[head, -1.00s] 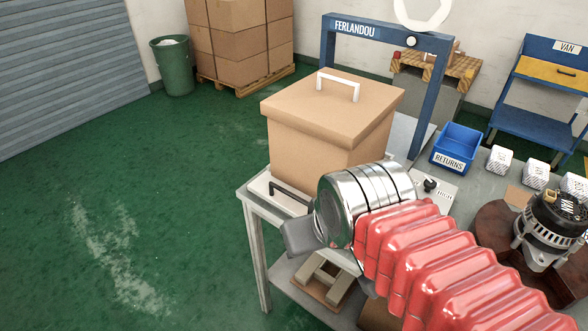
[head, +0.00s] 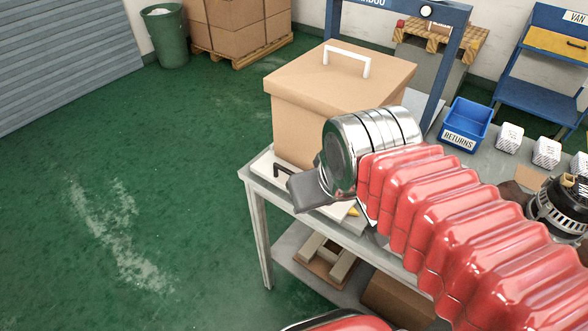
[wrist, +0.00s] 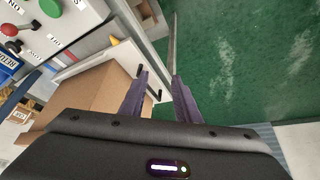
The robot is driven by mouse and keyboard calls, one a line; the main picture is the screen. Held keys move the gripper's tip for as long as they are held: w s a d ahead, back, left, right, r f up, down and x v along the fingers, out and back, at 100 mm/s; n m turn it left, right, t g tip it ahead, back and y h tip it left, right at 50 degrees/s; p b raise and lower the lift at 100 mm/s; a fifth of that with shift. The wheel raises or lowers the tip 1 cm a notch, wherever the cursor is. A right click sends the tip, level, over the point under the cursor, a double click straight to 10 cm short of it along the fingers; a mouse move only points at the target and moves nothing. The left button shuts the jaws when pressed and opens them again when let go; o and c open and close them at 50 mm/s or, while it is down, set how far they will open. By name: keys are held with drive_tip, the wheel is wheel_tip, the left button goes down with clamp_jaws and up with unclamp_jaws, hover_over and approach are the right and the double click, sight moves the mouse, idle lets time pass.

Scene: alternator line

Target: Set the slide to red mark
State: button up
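A white plate with a black bar handle (head: 283,170) lies at the left end of the bench. It may be the slide, but I cannot tell for sure. The handle also shows in the wrist view (wrist: 158,95), close to my fingertips. My gripper (wrist: 160,76) is open, with a clear gap between its two dark fingers. In the head view my gripper (head: 304,191) is just right of the handle, and contact cannot be told. A small yellow piece (head: 353,211) shows beside my wrist.
A lidded cardboard box (head: 320,118) stands behind the handle. A control panel (wrist: 62,22) has a green button and a red-knobbed lever. A blue returns bin (head: 464,124) and white blocks are on the bench at right. Floor at left is clear.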

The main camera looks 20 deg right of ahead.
drive_tip(key=w+r+n+g+h, duration=0.1)
drive_tip(key=w+r+n+g, duration=0.1)
drive_tip(key=w, duration=0.5)
drive_tip(key=w+a+r+n+g, duration=0.1)
drive_tip(key=w+n, duration=0.3)
drive_tip(key=w, duration=0.4)
drive_tip(key=shift+a+r+n+g+h, duration=0.15)
drive_tip(key=shift+r+n+g+h, duration=0.2)
drive_tip(key=shift+r+g, duration=0.3)
drive_tip(key=f, duration=0.4)
drive_tip(key=w+d+f, duration=0.1)
drive_tip(key=f, duration=0.4)
drive_tip(key=d+f, duration=0.1)
drive_tip(key=f, duration=0.3)
drive_tip(key=shift+w+d+f, duration=0.1)
drive_tip(key=shift+w+f, duration=0.1)
drive_tip(key=shift+w, duration=0.1)
drive_tip(key=shift+c, duration=0.5)
clamp_jaws()
